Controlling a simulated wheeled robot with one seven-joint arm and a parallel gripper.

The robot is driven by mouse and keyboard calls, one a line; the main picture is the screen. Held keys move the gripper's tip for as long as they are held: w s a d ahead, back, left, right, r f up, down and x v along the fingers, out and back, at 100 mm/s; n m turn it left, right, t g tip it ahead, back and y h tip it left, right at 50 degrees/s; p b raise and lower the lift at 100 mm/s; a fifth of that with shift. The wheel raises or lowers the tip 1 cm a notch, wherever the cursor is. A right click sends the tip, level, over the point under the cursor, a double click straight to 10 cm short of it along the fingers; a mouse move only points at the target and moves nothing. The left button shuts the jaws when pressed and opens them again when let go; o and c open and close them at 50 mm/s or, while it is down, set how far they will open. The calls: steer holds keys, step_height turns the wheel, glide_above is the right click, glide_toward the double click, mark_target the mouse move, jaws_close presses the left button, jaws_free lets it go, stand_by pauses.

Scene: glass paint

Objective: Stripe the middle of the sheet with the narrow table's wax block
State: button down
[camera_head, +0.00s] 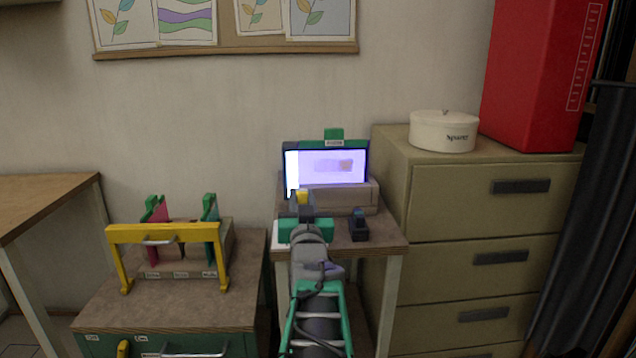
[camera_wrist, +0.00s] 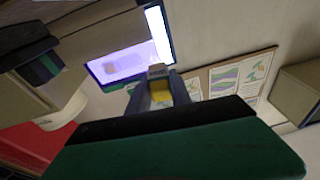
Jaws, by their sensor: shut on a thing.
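The sheet (camera_head: 318,163) is a glowing violet-white panel, upright in a dark frame on the narrow table (camera_head: 385,240). A faint brownish-pink patch marks its right half. It also shows in the wrist view (camera_wrist: 125,58). My gripper (camera_head: 302,198) is in front of the sheet's lower left part, shut on a small yellow block, which I take for the wax block (camera_head: 302,197). The yellow block also shows between the fingers in the wrist view (camera_wrist: 160,92). The fingers hide part of it, and I cannot tell whether it touches the sheet.
A dark small device (camera_head: 359,228) stands on the narrow table, right of my gripper. A drawer cabinet (camera_head: 440,200) with a white lidded pot (camera_head: 443,132) stands close at right. A yellow-handled rack (camera_head: 165,234) sits on a low cabinet at left.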

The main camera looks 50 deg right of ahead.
steer(key=shift+m+g+h, duration=0.3)
steer(key=shift+g+h, duration=0.1)
steer(key=shift+h, duration=0.1)
steer(key=shift+d+r+p, duration=0.35)
steer(key=shift+d, duration=0.55)
steer(key=shift+d+r+p, duration=0.4)
steer(key=shift+d, duration=0.55)
steer(key=shift+d+r+p, duration=0.35)
steer(key=shift+d, duration=0.55)
steer(key=shift+g+y, duration=0.6)
steer(key=shift+y, duration=0.1)
steer(key=shift+p+x, duration=1.95)
steer(key=shift+x, duration=1.55)
steer(key=shift+w+d+r, duration=0.2)
steer(key=shift+w+d, duration=0.2)
steer(key=shift+w, duration=0.1)
